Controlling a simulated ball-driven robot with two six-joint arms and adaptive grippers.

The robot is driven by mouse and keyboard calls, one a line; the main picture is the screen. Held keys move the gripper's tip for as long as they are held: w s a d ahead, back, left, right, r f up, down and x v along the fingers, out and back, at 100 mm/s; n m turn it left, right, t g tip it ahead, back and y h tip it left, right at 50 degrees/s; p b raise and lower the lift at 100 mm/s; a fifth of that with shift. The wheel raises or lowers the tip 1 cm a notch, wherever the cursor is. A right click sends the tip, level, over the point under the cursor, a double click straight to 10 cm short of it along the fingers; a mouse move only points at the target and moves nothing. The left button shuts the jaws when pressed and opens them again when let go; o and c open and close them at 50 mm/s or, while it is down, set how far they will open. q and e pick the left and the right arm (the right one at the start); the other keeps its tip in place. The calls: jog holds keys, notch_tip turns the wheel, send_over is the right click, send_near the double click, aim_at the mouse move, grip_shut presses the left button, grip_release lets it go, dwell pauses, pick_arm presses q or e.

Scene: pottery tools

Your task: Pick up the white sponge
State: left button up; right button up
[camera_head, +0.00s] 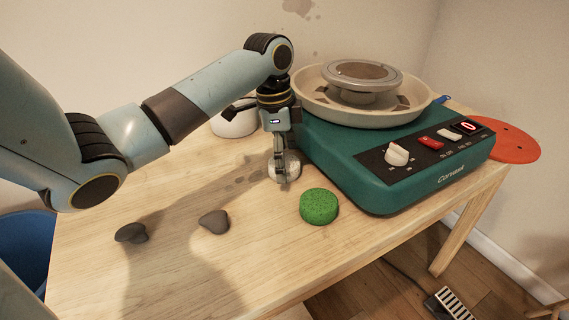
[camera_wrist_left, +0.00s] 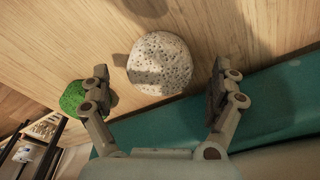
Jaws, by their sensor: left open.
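The white sponge (camera_wrist_left: 160,63) is a pale, round, speckled piece lying on the wooden table. In the head view the sponge (camera_head: 291,168) is partly hidden behind my left gripper (camera_head: 281,174), which points down over it. In the left wrist view my left gripper (camera_wrist_left: 158,92) is open, with one finger on each side of the sponge and visible gaps between them. The fingers do not appear to touch the sponge. My right gripper is not in view.
A green sponge (camera_head: 319,206) lies just right of the white one. The teal pottery wheel (camera_head: 400,165) stands close on the right. Two dark stone-like pieces (camera_head: 214,222) (camera_head: 131,233) lie at the left front. A white bowl (camera_head: 234,121) is behind my gripper.

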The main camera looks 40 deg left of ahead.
pick_arm(q)
jog(key=shift+f, duration=0.7)
jog(key=shift+c, duration=0.4)
jog(key=c, duration=0.8)
jog(key=shift+r, duration=0.1)
jog(key=shift+c, duration=0.2)
